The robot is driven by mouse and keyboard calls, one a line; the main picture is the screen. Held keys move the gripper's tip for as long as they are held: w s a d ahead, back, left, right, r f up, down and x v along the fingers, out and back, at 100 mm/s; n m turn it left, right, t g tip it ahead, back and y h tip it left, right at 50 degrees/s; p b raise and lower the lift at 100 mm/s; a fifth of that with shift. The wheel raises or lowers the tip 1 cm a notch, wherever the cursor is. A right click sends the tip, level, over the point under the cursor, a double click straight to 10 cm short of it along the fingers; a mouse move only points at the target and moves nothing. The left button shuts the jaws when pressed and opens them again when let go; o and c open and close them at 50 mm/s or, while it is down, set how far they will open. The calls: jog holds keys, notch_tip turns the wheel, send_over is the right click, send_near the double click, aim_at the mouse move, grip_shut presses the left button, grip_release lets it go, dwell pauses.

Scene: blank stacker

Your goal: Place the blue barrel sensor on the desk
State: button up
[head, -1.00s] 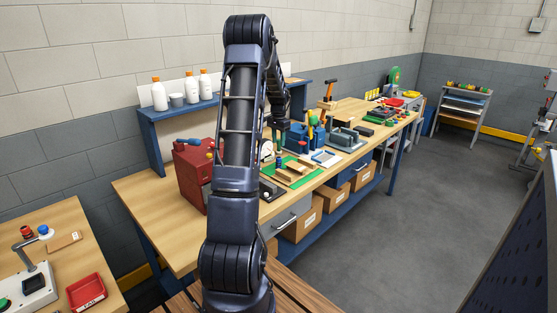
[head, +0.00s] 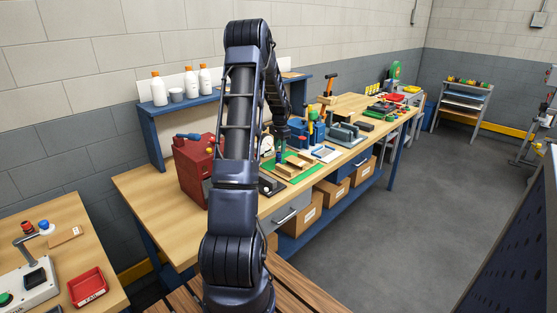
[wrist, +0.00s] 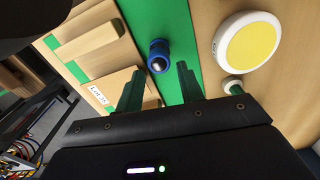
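In the wrist view, the blue barrel sensor (wrist: 158,56) is a small blue cylinder with a dark round end, on a green strip. My gripper (wrist: 158,80) is open, its two green fingers apart. The sensor appears between and just beyond the fingertips, with no visible contact. In the head view, my gripper (head: 281,147) is over the long wooden workbench (head: 150,200), near the green mat; the sensor is too small there to make out surely. A separate wooden desk (head: 50,250) stands at the lower left.
Wooden blocks (wrist: 90,40) and a round yellow-faced disc (wrist: 247,40) flank the sensor. A red toolbox (head: 193,172) stands left of my gripper. Blue vises (head: 297,130) and tools crowd the bench to its right. The bench's near left end is clear.

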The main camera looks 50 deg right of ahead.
aim_at(278, 152)
jog(key=shift+w+a+f, duration=0.1)
jog(key=shift+a+f, duration=0.1)
jog(key=shift+f, duration=1.15)
jog(key=shift+a+f, duration=0.15)
jog(key=shift+f, duration=1.15)
jog(key=shift+c, duration=0.2)
grip_shut()
notch_tip(278, 152, up, 20)
jog(key=shift+r, duration=0.1)
